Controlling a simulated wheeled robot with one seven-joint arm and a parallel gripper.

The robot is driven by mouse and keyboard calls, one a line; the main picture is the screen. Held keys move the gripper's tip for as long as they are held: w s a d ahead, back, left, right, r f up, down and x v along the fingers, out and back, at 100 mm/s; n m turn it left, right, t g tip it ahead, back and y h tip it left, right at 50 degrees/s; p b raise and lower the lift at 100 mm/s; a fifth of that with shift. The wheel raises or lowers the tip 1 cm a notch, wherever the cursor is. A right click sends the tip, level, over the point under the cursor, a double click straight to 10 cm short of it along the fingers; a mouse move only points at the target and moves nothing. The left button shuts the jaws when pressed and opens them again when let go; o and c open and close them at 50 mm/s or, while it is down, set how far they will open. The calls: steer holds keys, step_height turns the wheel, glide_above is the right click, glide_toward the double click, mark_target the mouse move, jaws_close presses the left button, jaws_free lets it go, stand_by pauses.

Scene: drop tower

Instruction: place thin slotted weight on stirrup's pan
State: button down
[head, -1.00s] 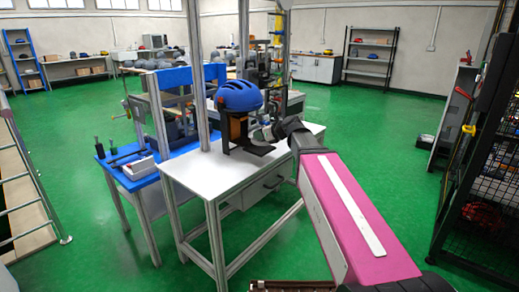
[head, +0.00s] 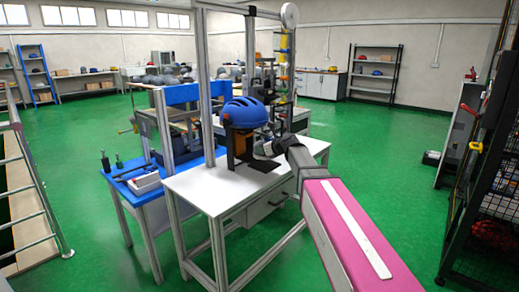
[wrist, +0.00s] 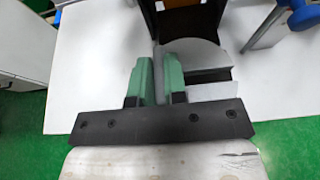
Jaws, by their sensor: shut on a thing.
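In the wrist view my gripper (wrist: 157,75) has two green fingertips close together. A grey, round-edged plate with a dark slot, which looks like the thin slotted weight (wrist: 203,54), shows between and to the right of the fingertips; the right fingertip covers part of it. Just beyond it is the black stirrup (wrist: 157,20) with an orange part inside. In the head view the stirrup (head: 231,158) hangs low under a blue helmet (head: 244,111), and my gripper (head: 268,149) is at its right side. The weight is too small to make out there. Whether it touches the pan I cannot tell.
The white table (head: 200,190) lies below, with metal uprights (head: 207,80) at its back and left. A blue bench (head: 120,180) with tools stands to the left. In the wrist view a blue part (wrist: 303,17) is at the upper right.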

steer(key=shift+w+d+f, duration=0.1)
steer(key=shift+w+f, duration=0.1)
steer(key=shift+w, duration=0.25)
steer(key=shift+w+d+f, duration=0.1)
steer(key=shift+w+f, duration=0.1)
steer(key=shift+w, duration=0.2)
steer(key=shift+f, duration=2)
steer(key=shift+f, duration=0.1)
steer(key=c, duration=1.2)
jaws_free()
steer(key=shift+o, duration=0.2)
